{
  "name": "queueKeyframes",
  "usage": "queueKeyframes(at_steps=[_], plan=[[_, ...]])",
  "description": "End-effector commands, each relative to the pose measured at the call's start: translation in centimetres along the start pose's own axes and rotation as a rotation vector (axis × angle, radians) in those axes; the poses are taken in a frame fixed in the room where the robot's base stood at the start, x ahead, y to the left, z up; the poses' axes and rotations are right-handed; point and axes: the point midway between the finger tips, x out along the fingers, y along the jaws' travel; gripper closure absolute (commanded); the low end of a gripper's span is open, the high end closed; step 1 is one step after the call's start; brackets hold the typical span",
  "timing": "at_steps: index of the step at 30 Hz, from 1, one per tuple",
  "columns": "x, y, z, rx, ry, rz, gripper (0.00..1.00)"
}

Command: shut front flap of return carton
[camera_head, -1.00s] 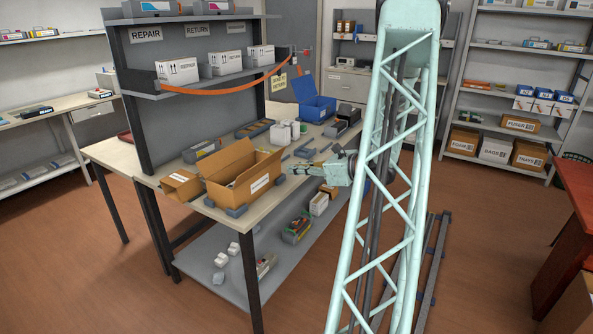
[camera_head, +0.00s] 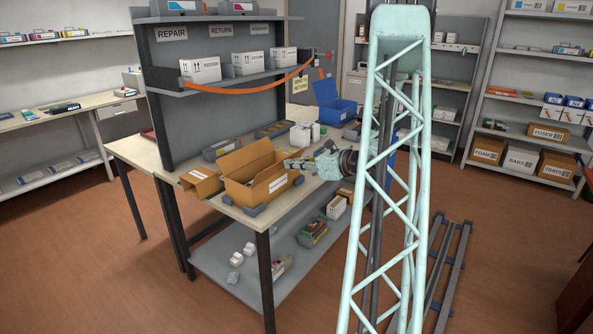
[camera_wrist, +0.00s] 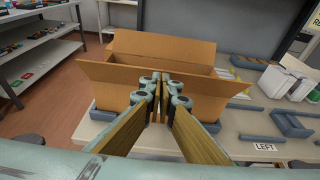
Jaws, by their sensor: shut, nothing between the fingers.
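The open brown return carton (camera_head: 240,190) stands on the workbench, a white label on its side. In the wrist view its tall far panel (camera_wrist: 160,45) stands up, and a wide near flap (camera_wrist: 110,83) slants outward toward me. I cannot tell for certain which flap is the front one. My gripper (camera_head: 290,164) is at the carton's right end in the head view. In the wrist view my gripper (camera_wrist: 163,85) has its fingers together and empty, in front of the near flap's middle. Whether they touch it is unclear. The fingers hide part of the flap.
Grey blocks (camera_head: 226,199) sit at the carton's corners. White bottles (camera_wrist: 283,82), grey trays (camera_wrist: 290,124) and a "LEFT" label (camera_wrist: 264,147) lie to the right in the wrist view. A blue bin (camera_head: 335,105) stands farther back. A shelf rises behind the bench.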

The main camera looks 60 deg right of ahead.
Motion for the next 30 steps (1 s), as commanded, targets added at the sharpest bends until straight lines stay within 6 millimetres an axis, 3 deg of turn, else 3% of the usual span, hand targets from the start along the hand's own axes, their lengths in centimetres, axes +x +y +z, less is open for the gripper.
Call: queueKeyframes(at_steps=[17, 30], plan=[[0.5, 0.0, 0.6, 0.000, 0.000, 0.000, 1.00], [-0.6, -1.1, 0.7, 0.004, 0.033, -0.018, 1.00]])
